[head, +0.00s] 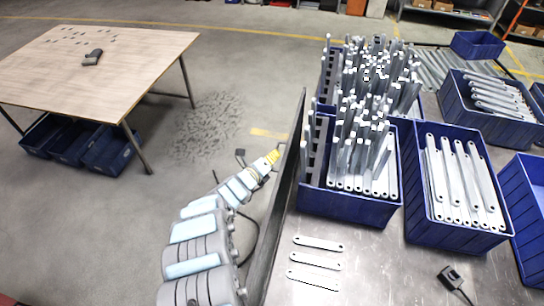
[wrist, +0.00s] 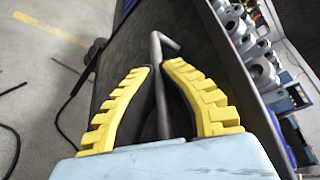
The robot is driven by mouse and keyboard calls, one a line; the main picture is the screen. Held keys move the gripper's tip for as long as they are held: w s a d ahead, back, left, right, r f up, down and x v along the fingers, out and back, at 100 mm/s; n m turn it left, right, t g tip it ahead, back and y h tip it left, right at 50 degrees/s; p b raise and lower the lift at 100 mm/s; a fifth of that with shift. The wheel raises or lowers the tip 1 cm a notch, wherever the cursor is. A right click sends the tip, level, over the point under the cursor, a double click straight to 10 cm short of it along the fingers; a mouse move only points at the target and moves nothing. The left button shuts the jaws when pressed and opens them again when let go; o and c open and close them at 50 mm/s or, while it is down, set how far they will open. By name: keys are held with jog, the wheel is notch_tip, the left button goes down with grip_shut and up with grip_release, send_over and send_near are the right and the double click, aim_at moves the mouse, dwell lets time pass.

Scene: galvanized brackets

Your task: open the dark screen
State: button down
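The dark screen (head: 283,195) is a tall thin panel seen nearly edge-on in the head view, along the left edge of the metal table. In the wrist view its dark face (wrist: 212,55) fills the area behind the fingers. A thin grey bent rod (wrist: 158,48), looking like a handle, stands in front of that face. My gripper (wrist: 158,70) has yellow ribbed fingers close together, one on each side of the rod, and looks shut on it. In the head view my gripper (head: 273,157) is at the left side of the screen. The rod is hidden there.
Blue bins (head: 345,207) of metal brackets stand on the metal table (head: 385,270) right of the screen. Three loose brackets (head: 315,262) lie near its front. A wooden table (head: 130,50) stands at far left. The floor (head: 80,225) left of my arm is clear.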

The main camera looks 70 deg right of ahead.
jog(key=shift+s+d+r, duration=0.15)
jog(key=shift+s+r, duration=0.05)
jog(key=shift+s, duration=0.1)
jog(key=c, duration=1.1)
grip_release()
jog(key=shift+w, duration=0.1)
jog(key=shift+v, duration=6)
